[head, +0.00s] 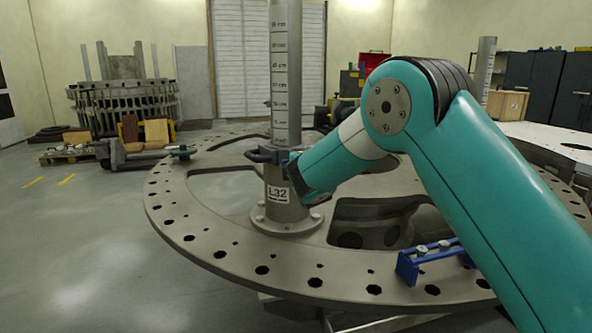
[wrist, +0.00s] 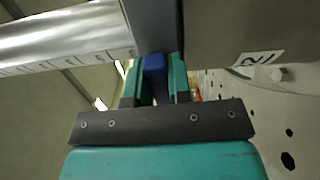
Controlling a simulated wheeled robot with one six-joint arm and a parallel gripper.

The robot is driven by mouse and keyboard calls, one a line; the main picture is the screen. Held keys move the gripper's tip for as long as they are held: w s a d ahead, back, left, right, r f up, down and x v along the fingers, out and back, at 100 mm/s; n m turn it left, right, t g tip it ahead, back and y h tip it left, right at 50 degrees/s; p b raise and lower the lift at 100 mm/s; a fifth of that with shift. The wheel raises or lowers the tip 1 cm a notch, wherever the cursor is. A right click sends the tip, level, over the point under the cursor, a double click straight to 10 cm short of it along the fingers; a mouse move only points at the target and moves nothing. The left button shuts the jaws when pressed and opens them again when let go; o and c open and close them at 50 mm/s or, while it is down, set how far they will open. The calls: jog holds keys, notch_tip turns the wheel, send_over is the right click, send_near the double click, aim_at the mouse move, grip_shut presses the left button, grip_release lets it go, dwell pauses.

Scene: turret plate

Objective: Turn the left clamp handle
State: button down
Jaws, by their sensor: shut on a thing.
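The upright post (head: 285,75) with a centimetre scale stands on the round turret plate (head: 215,262). A dark clamp (head: 262,154) sits around the post, just above the "L32" label (head: 278,194). My gripper (head: 291,166) is at the right side of this clamp, and its fingers are mostly hidden there by my wrist. In the wrist view, my gripper (wrist: 155,88) is shut on a blue clamp handle (wrist: 155,68), which lies between the two teal fingers. The handle's far end is hidden against the grey clamp body. The scaled post (wrist: 65,37) lies across the upper left there.
A blue holder (head: 408,268) with small silver parts stands on the plate at the front right. A second post (head: 486,62) rises behind my arm. The plate has large openings and a row of rim holes.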

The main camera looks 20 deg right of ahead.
jog(key=shift+m, duration=0.4)
jog(key=c, duration=1)
grip_release()
jog(key=shift+c, duration=0.2)
jog(key=s+a+b, duration=0.1)
jog(key=s+b, duration=0.4)
jog(key=s, duration=1.2)
jog(key=shift+s+b, duration=0.2)
jog(key=shift+b, duration=0.1)
